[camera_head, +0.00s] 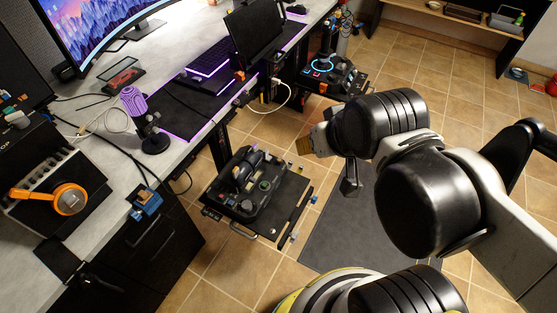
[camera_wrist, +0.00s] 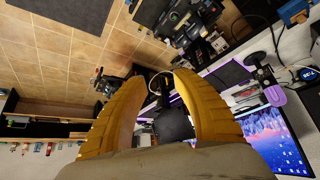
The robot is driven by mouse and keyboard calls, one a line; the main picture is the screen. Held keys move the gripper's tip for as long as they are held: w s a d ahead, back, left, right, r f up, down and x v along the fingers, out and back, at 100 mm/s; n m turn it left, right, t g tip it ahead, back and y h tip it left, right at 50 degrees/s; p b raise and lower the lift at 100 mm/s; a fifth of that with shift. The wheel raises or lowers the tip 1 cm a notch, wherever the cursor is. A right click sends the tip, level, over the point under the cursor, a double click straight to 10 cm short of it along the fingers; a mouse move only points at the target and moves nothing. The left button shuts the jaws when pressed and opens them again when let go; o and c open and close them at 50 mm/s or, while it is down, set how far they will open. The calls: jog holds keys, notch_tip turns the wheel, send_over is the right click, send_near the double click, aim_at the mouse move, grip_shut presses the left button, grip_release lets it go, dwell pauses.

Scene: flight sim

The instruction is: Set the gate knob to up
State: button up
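A black throttle unit (camera_head: 262,199) with levers, small knobs and lit buttons sits on a low mount beside the desk. It also shows at the top of the wrist view (camera_wrist: 172,20). A joystick unit (camera_head: 331,75) with a blue-lit ring stands farther back; it shows left of centre in the wrist view (camera_wrist: 108,84). I cannot tell which small part is the gate knob or how it is set. My gripper (camera_head: 318,141) hangs right of the throttle unit, apart from it. In the wrist view its two yellow fingers (camera_wrist: 158,76) are spread with nothing between them.
A dark mat (camera_head: 345,235) lies on the tiled floor, with open floor behind.

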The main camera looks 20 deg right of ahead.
dwell(0.3)
jog(key=shift+o, duration=0.8)
jog(key=n+g+p, duration=0.5)
jog(key=n+g, duration=0.2)
jog(key=n, duration=0.5)
send_over(280, 160)
notch_tip(280, 160, down, 27)
notch_tip(280, 160, down, 11)
jog(key=b, duration=0.5)
jog(key=shift+f, duration=0.15)
